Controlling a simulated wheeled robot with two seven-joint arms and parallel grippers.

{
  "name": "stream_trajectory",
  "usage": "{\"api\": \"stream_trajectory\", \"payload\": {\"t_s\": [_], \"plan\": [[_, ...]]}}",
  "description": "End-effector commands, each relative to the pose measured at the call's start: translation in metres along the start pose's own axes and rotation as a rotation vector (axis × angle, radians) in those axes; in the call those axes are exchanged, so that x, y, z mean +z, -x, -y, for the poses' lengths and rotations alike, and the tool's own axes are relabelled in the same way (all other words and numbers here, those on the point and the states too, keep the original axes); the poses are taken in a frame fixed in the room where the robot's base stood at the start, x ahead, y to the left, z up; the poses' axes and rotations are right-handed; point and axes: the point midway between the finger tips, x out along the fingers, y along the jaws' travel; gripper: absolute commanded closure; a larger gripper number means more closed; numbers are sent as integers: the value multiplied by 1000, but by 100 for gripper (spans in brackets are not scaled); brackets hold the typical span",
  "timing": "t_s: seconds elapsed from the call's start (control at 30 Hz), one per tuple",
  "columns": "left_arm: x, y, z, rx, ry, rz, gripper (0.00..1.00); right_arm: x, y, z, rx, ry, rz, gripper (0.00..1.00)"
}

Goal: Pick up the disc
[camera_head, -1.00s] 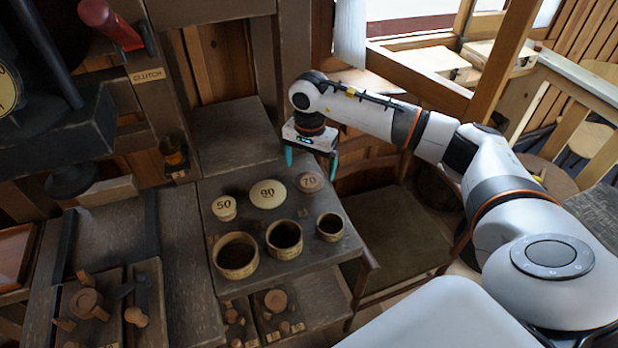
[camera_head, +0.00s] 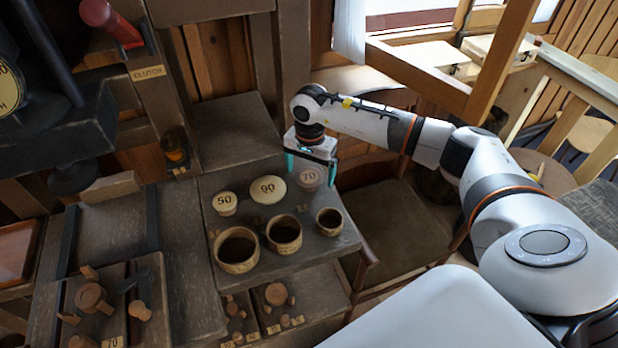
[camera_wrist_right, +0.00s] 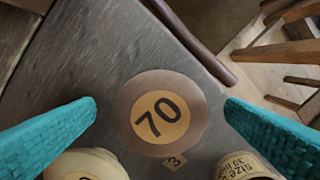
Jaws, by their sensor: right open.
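The disc marked 70 (camera_head: 310,177) lies on the dark wooden shelf at its back right, with a brown rim and a paler centre label. In the right wrist view the 70 disc (camera_wrist_right: 168,112) sits between and beyond the two teal fingers. My right gripper (camera_head: 310,171) is open and empty above the disc, its fingers on either side. Two paler discs, marked 50 (camera_head: 225,203) and 90 (camera_head: 268,189), are to its left. My left gripper is not in view.
Three round open containers (camera_head: 284,234) stand in a row in front of the discs. A chair (camera_head: 385,225) is to the right of the shelf (camera_head: 213,188). Trays with wooden pieces (camera_head: 90,296) are at the lower left. A clutch lever (camera_head: 110,22) is at upper left.

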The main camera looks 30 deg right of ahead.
Motion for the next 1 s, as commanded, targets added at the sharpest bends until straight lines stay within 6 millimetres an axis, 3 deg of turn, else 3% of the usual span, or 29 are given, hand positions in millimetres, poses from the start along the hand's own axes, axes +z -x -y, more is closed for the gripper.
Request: {"api": "stream_trajectory", "payload": {"t_s": [0.5, 0.8, 1.0], "plan": [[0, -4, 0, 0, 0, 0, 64, 0, -2, 0, 0, 0, 0, 6], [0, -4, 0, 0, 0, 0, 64, 0, -2, 0, 0, 0, 0, 54], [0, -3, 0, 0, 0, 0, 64, 0, -2, 0, 0, 0, 0, 54]]}}
